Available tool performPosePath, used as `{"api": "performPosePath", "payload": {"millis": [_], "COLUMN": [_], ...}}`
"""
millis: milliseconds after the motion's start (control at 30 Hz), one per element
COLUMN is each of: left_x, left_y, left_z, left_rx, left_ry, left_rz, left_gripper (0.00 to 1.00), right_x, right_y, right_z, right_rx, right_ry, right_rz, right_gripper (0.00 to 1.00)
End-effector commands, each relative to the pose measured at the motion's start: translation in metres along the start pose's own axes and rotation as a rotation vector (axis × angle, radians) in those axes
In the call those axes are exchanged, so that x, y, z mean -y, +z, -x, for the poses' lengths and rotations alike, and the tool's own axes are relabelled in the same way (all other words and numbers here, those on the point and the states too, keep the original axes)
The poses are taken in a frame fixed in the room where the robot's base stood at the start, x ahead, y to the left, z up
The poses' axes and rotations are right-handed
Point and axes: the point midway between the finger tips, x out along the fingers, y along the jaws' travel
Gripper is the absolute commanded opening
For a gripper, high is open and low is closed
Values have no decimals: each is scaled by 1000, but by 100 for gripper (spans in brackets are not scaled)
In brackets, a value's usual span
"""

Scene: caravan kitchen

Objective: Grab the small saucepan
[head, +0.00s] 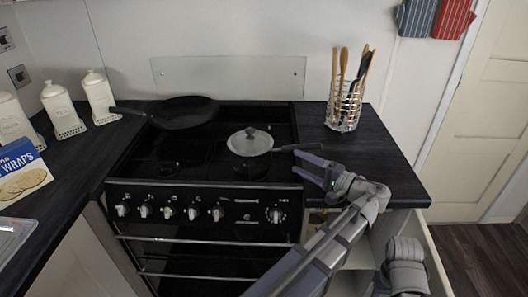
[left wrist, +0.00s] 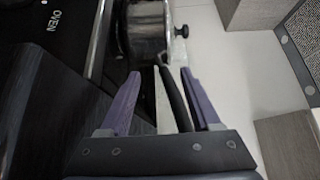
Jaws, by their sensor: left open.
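The small saucepan (head: 250,143) with a grey lid and dark knob stands on the right part of the hob. Its black handle (head: 298,148) points right, toward the counter. My left gripper (head: 300,166) is open near the handle, just in front of it in the head view. In the left wrist view the shiny saucepan (left wrist: 146,35) is ahead of the open fingers (left wrist: 161,73). Its dark handle (left wrist: 175,100) shows between the two purple fingers; whether it is at their depth I cannot tell. My right gripper is not in view.
A black frying pan (head: 183,112) sits at the back left of the hob. A wire holder with wooden utensils (head: 345,105) stands on the right counter. White canisters (head: 62,110) and a wraps box (head: 20,172) stand on the left. Oven knobs (head: 168,212) line the cooker front.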

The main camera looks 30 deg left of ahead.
Motion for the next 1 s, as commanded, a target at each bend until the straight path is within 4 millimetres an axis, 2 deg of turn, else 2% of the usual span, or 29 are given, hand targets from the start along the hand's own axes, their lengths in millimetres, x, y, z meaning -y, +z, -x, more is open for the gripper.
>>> {"api": "performPosePath", "payload": {"millis": [167,433,667,1000], "left_x": [0,0,0,2], "left_y": [0,0,-2,-7], "left_z": [-1,-24,-30,-74], "left_rx": [0,2,0,3], "left_ry": [0,1,1,1], "left_rz": [0,0,0,0], "left_gripper": [64,64,64,64], "right_x": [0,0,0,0], "right_y": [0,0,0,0], "right_z": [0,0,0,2], "right_rx": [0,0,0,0], "right_ry": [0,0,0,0], "right_rz": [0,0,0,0], "right_gripper": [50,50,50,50]}}
